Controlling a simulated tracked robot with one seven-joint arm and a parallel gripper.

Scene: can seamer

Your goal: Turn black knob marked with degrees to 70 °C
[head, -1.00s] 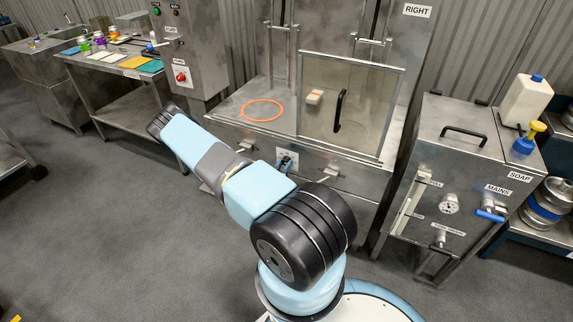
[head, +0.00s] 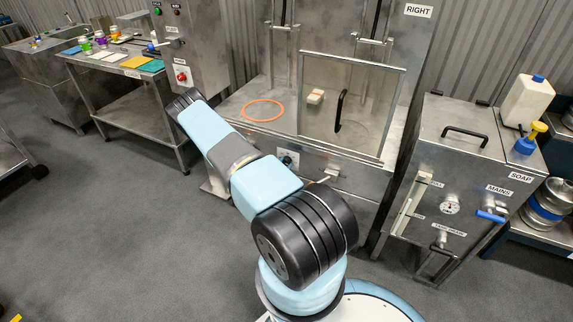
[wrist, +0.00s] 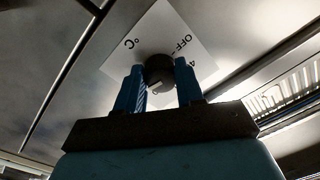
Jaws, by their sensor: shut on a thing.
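In the wrist view my gripper (wrist: 160,90) has its two blue fingers on either side of a round black knob (wrist: 160,72), and it is shut on it. The knob sits on a tilted white plate (wrist: 150,25) marked "°C", "OFF" and part of a number starting with 4. A pale mark shows on the knob's lower left side; the rest of the scale is hidden by the knob and fingers. In the head view the white plate with a dark knob (head: 288,159) shows small on the front of the steel machine, just beyond my arm. My gripper is not clearly visible there.
A steel machine with a clear sliding guard (head: 355,100) and an orange ring (head: 262,110) stands above the knob. A tank cabinet (head: 450,170) stands at right, a table (head: 130,90) at left. The floor at left is open.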

